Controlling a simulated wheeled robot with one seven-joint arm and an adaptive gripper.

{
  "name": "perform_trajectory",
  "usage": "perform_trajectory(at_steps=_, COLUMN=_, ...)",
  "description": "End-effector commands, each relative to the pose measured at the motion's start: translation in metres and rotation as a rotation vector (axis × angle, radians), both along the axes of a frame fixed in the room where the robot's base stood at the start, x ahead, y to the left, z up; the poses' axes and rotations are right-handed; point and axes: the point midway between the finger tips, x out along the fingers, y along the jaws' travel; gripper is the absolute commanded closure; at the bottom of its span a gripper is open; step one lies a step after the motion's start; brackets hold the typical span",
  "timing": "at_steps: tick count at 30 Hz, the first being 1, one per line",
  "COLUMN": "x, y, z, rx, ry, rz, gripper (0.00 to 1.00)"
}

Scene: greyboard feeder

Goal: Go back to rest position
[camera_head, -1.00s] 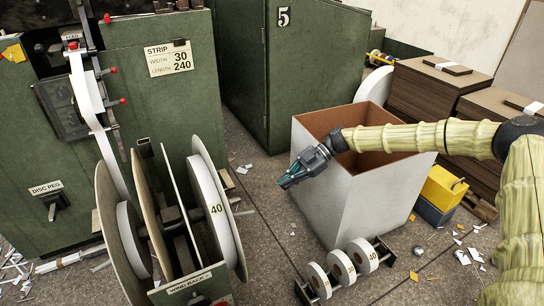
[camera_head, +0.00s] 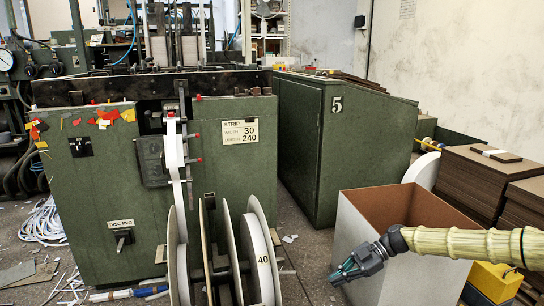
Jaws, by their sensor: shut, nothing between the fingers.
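My gripper (camera_head: 350,271) is at the lower right of the head view, at the end of my arm in its pale yellow ribbed sleeve. It is shut and empty and points down to the left. It shows in front of the near left side of an open white box (camera_head: 363,232) with a brown inside. I cannot tell whether it touches the box. My forearm crosses in front of the box's right part.
A green cabinet (camera_head: 345,150) marked 5 stands behind the box. Board stacks (camera_head: 470,180) and a yellow bin (camera_head: 492,280) are at right. Scraps litter the floor.

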Motion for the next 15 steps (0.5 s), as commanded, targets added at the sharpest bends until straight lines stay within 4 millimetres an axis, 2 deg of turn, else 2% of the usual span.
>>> perform_trajectory(at_steps=1, x=0.0, y=0.0, z=0.0, rx=0.0, ry=0.0, rz=0.001, gripper=1.0)
perform_trajectory(at_steps=9, x=-0.016, y=0.04, z=-0.028, rx=-0.053, ry=0.107, rz=-0.047, gripper=1.0)
perform_trajectory(at_steps=15, x=-0.038, y=0.073, z=-0.057, rx=-0.112, ry=0.212, rz=-0.108, gripper=1.0)
